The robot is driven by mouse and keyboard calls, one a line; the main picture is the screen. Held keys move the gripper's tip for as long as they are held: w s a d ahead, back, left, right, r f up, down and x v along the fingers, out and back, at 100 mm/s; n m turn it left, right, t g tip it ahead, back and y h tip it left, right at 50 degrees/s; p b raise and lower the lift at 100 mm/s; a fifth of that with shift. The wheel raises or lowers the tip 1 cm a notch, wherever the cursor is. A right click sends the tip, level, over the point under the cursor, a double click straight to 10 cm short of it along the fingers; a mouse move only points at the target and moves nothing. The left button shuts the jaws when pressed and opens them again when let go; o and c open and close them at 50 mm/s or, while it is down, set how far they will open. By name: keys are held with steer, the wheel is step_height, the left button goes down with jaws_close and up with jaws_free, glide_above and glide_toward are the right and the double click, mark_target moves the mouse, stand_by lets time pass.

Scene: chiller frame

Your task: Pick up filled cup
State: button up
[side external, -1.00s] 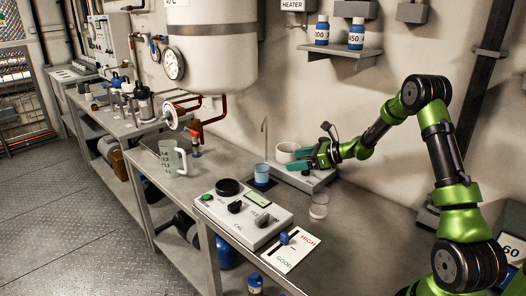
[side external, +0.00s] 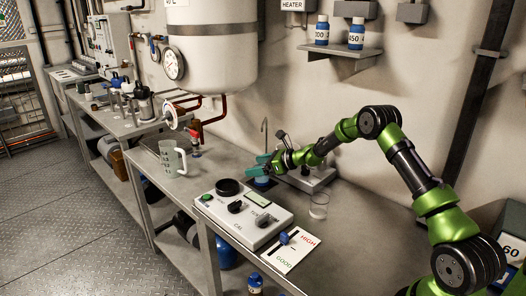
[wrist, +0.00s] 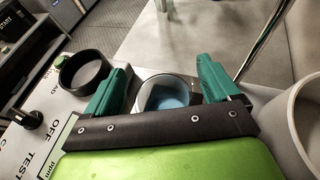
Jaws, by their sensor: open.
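The filled cup (side external: 262,183) stands on a dark square beside the meter box in the side external view, its upper part covered by my gripper (side external: 262,167). In the wrist view the cup (wrist: 166,94) shows its pale rim and blue contents between the two teal fingers of my gripper (wrist: 163,74). The fingers are open, one on each side of the cup. The dark palm edge hides the cup's near lower part. I cannot tell whether either finger touches it.
A meter box (side external: 246,222) with a black ring (side external: 228,187) stands close by. A clear beaker (side external: 319,207) and a printed card (side external: 293,250) are nearer the front. A measuring jug (side external: 173,158) stands farther left. A white cup (wrist: 308,112) is at right in the wrist view.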

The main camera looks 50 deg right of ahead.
steer(key=shift+w+a+f, duration=0.1)
steer(key=shift+w+a, duration=0.05)
steer(key=shift+w, duration=0.1)
steer(key=c, duration=1.2)
